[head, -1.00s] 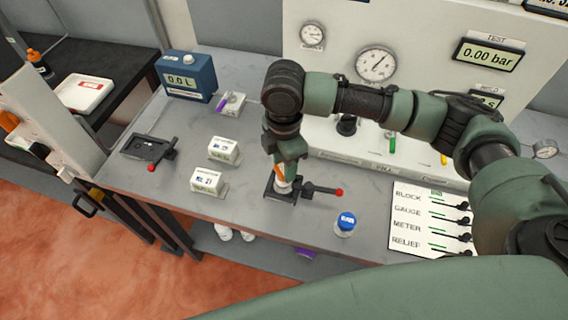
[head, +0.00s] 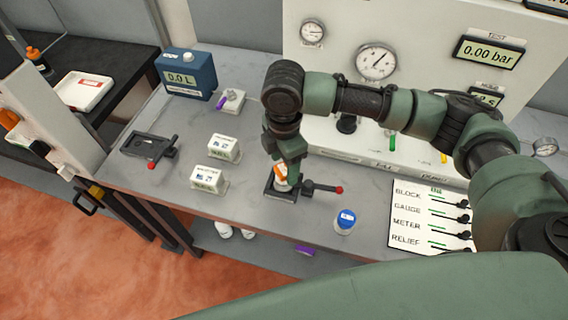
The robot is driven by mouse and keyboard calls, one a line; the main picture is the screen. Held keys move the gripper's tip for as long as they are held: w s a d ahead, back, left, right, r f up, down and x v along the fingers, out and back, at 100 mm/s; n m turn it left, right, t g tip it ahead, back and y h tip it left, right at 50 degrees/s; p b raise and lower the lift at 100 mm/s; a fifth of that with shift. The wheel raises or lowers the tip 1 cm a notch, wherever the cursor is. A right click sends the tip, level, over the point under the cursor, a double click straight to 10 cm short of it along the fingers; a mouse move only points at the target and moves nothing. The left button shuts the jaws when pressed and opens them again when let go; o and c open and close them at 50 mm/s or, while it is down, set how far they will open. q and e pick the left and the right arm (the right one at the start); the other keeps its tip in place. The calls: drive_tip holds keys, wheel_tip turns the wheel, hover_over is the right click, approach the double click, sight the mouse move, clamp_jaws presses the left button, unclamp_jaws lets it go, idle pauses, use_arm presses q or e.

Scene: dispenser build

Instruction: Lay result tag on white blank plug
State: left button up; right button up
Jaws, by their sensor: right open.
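My right gripper (head: 281,172) points down over a small black clamp fixture (head: 283,194) near the bench's front edge. It is open around or just above a small white and orange piece (head: 281,179) at the fixture. My fingers hide much of that piece, so I cannot tell whether it is the white blank plug, the result tag, or both. The fixture has a black lever with a red knob (head: 339,190) pointing right. My left gripper is not in view.
Two white labelled blocks (head: 224,148) (head: 209,178) stand left of the fixture. A blue-capped jar (head: 345,221) is to its right, beside a white label board (head: 433,217). A second black fixture (head: 149,147), a blue meter (head: 187,76) and a purple-handled valve (head: 230,102) stand farther left.

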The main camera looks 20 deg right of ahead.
sight(284, 169)
wheel_tip(284, 169, up, 12)
drive_tip(key=b, duration=0.2)
drive_tip(key=shift+f, duration=0.2)
drive_tip(key=shift+f, duration=0.1)
idle(0.3)
